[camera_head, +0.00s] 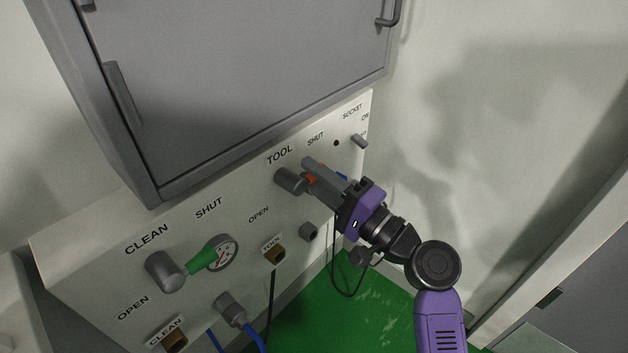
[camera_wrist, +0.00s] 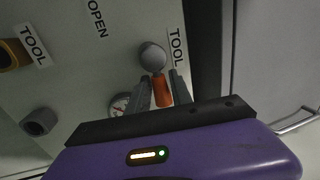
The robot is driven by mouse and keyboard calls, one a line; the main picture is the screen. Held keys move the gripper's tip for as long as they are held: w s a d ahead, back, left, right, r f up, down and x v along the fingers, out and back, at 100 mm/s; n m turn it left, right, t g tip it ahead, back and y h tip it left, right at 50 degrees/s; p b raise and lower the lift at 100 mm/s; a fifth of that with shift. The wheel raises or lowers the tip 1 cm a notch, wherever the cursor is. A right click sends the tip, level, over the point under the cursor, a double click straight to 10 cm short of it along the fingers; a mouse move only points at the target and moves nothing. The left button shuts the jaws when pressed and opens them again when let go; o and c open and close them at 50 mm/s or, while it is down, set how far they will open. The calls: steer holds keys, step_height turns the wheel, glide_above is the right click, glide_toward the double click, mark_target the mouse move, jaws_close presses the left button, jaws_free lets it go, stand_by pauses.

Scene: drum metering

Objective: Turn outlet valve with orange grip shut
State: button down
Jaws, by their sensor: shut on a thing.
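The outlet valve under the TOOL label has a grey round hub (camera_head: 289,180) on the pale panel, with an orange grip (camera_head: 311,181) reaching out to the right of it. SHUT is printed to the upper right of this valve and OPEN to the lower left. My gripper (camera_head: 316,177) is shut on the orange grip and hides most of it in the head view. In the wrist view the hub (camera_wrist: 152,57) shows beyond the fingers, and the orange grip (camera_wrist: 163,90) lies between my two grey fingers (camera_wrist: 163,84).
A second valve with a green grip (camera_head: 201,260) is at the left, under CLEAN, near a round gauge (camera_head: 224,251). Brass outlets (camera_head: 274,254) and a grey hose connector (camera_head: 229,306) sit lower. A grey cabinet (camera_head: 230,80) overhangs the panel. A dark cable (camera_head: 335,270) hangs below.

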stand_by(0.3)
steer(key=c, duration=1.1)
jaws_free()
steer(key=shift+c, duration=0.2)
steer(key=p+v, duration=0.1)
steer(key=v, duration=0.6)
steer(key=shift+s+d, duration=0.25)
steer(key=shift+d, duration=0.05)
